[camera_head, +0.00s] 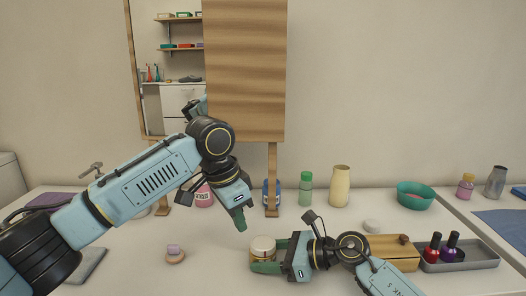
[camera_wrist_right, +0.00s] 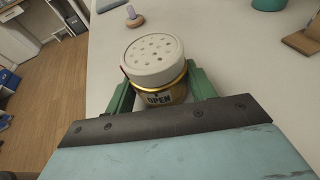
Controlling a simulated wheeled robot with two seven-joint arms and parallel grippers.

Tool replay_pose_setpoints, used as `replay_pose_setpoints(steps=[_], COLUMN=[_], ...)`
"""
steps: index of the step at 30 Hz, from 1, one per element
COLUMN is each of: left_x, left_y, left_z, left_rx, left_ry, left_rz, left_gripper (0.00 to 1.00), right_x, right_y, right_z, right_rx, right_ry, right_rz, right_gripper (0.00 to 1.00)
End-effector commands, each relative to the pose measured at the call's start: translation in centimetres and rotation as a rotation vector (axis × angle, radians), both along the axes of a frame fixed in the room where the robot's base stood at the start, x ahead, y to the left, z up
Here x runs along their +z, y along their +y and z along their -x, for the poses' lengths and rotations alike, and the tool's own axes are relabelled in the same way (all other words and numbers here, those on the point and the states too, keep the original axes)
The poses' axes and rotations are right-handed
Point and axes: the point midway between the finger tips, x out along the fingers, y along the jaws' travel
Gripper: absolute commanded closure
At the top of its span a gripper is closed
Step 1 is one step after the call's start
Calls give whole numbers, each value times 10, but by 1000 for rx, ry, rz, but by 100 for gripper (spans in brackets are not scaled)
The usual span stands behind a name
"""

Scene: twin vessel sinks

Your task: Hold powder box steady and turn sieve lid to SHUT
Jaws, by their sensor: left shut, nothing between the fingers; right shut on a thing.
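The powder box (camera_head: 262,256) stands upright on the counter near the front middle. The word OPEN shows on the band below the lid. My right gripper (camera_head: 268,262) is shut on the powder box, with its green fingers on either side of the body. My left gripper (camera_head: 240,220) is shut and empty, pointing down above and a little left of the box, apart from the lid.
A pink-topped stamp (camera_head: 174,254) stands left of the box. A wooden box (camera_head: 392,248) and a grey tray (camera_head: 478,258) with nail polish bottles lie to the right. A green bottle (camera_head: 305,188), cream vase (camera_head: 340,186) and teal bowl (camera_head: 415,196) stand behind.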

Motion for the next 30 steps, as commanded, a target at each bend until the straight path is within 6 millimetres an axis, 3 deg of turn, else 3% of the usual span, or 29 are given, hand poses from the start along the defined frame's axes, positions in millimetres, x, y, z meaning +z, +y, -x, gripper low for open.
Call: replay_pose_setpoints(steps=[13,14,19,30], left_x=[8,8,8,8], left_y=[0,0,0,0], left_z=[0,0,0,0], left_rx=[1,1,1,1], left_ry=[1,1,1,0], left_rz=[1,1,1,0], left_gripper=[100,100,100,100], right_x=[-1,-1,-1,1], right_y=[-1,-1,-1,-6], right_z=[0,0,0,1], right_rx=[-2,-2,-2,-3], right_ry=[1,1,1,0], right_rz=[3,3,2,2], right_gripper=[58,44,22,20])
